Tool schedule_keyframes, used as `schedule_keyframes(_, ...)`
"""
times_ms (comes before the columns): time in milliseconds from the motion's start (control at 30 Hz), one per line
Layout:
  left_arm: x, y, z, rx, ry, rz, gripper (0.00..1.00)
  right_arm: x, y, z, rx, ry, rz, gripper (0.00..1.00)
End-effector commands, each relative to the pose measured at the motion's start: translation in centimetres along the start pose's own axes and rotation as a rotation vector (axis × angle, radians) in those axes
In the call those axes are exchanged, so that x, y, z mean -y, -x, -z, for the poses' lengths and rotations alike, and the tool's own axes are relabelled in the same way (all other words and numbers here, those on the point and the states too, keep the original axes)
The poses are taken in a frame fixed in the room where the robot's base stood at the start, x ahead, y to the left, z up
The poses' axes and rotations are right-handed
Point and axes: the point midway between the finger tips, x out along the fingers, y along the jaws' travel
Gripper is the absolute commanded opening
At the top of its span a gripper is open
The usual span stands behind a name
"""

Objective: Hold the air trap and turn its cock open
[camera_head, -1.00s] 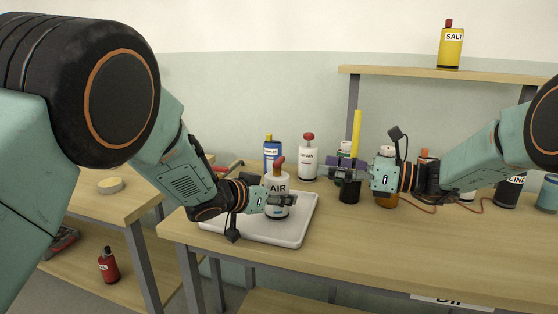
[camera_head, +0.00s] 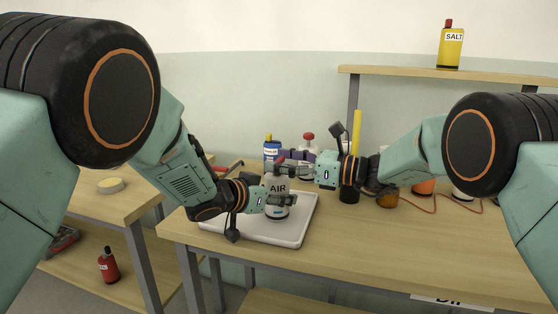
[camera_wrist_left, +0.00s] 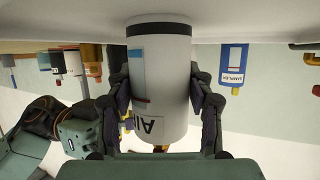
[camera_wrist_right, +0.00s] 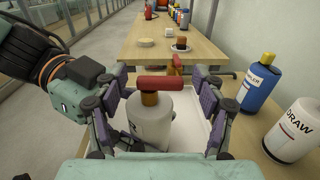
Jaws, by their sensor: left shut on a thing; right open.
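The air trap (camera_head: 278,186) is a white cylinder labelled AIR, standing upright on a white tray (camera_head: 296,232). My left gripper (camera_head: 283,203) is shut on its body, with a finger on each side in the left wrist view (camera_wrist_left: 160,90). The cock is a red bar handle (camera_wrist_right: 166,84) on a brown stem at the top of the trap. My right gripper (camera_wrist_right: 160,108) is open at the top of the trap, its fingers apart on either side of the cock. In the head view the right gripper (camera_head: 285,170) partly covers the cock.
A blue SAMPLER bottle (camera_wrist_right: 257,84) and a white DRAW bottle (camera_wrist_right: 294,130) stand close beside the tray. A dark pot with a yellow rod (camera_head: 356,130) and an orange cable (camera_head: 425,207) are to the right. The front right of the bench is clear.

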Motion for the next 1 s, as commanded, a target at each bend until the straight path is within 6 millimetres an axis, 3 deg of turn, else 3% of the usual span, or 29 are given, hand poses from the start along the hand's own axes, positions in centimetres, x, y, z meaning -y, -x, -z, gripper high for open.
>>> schedule_keyframes(400, -0.02, -0.01, -0.03, 0.001, 0.0, 0.0, 0.16, 0.0, -0.84, 0.0, 0.001, -0.001, 0.001, 0.7)
schedule_keyframes(1000, -0.01, -0.01, -0.03, 0.001, 0.0, 0.0, 0.16, 0.0, -0.81, -0.02, 0.001, -0.001, 0.0, 0.19)
